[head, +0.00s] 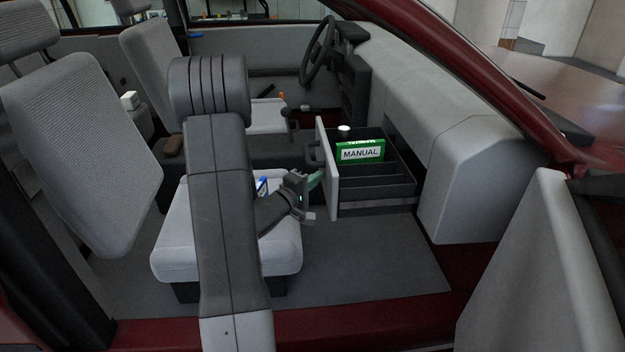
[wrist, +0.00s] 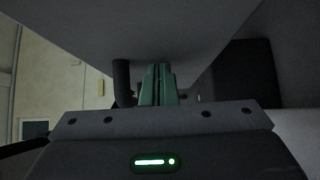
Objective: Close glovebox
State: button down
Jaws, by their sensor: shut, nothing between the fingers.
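The glovebox (head: 375,192) is a dark drawer pulled out from the grey dashboard, with its light front panel (head: 332,185) facing my arm. A green box labelled MANUAL (head: 360,151) and a small item with a pale top (head: 343,131) are inside it. My gripper (head: 318,179) is shut and empty, with its green fingertips at the outer face of the front panel. In the wrist view the shut fingers (wrist: 158,84) reach up to the panel (wrist: 150,30), beside a dark handle (wrist: 122,82). I cannot tell whether the fingertips touch the panel.
The grey passenger seat (head: 175,235) is under my arm, with a blue item (head: 263,185) on it. The steering wheel (head: 318,50) is on the far side. The open car door (head: 525,270) stands at lower right. Floor in front of the seat is clear.

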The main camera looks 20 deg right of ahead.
aim_at(389, 179)
jog(key=s+d, duration=0.2)
jog(key=d, duration=0.5)
jog(key=s+d, duration=0.1)
jog(key=d, duration=0.6)
jog(key=s+d, duration=0.2)
jog(key=d, duration=0.5)
jog(key=shift+s+d, duration=0.35)
jog(key=shift+d, duration=0.2)
jog(key=shift+s+d, duration=0.1)
jog(key=shift+d+r, duration=0.1)
jog(key=shift+r, duration=0.1)
